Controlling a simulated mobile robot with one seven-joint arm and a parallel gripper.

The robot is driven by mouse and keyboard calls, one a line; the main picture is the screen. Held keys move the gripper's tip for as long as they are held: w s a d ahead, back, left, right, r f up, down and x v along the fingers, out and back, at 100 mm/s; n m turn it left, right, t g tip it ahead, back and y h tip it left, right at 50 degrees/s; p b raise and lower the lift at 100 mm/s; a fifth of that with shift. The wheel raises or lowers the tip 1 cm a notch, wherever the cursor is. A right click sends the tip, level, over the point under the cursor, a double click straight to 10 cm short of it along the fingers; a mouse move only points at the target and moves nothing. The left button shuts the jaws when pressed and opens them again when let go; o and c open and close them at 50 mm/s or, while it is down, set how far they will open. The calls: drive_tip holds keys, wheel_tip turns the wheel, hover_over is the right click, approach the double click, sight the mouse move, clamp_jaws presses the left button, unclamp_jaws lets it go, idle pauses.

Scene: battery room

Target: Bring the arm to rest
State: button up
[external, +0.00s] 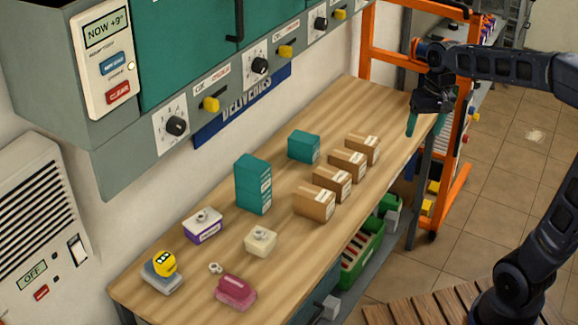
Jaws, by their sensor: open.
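My gripper (426,122) is at the upper right in the external view. It hangs at the far right end of the wooden workbench (278,252), near its edge. Its teal-tipped fingers point down and nothing shows between them. My dark arm reaches to it from the right, with its lower joints at the lower right of the picture. The gripper is apart from the boxes on the bench.
Several brown boxes (314,203), teal boxes (254,185), a purple-and-white box (203,226), a cream box (260,241), a pink box (235,292) and a yellow item (164,263) stand on the bench. An orange rack (381,62) stands beside the gripper. Wall cabinets overhang the bench.

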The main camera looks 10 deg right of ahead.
drive_tip(key=s+d+f+m+t+h, duration=0.1)
drive_tip(key=s+d+f+t, duration=0.2)
drive_tip(key=s+d, duration=1.2)
drive_tip(key=shift+t+h, duration=0.3)
drive_tip(key=shift+t, duration=0.3)
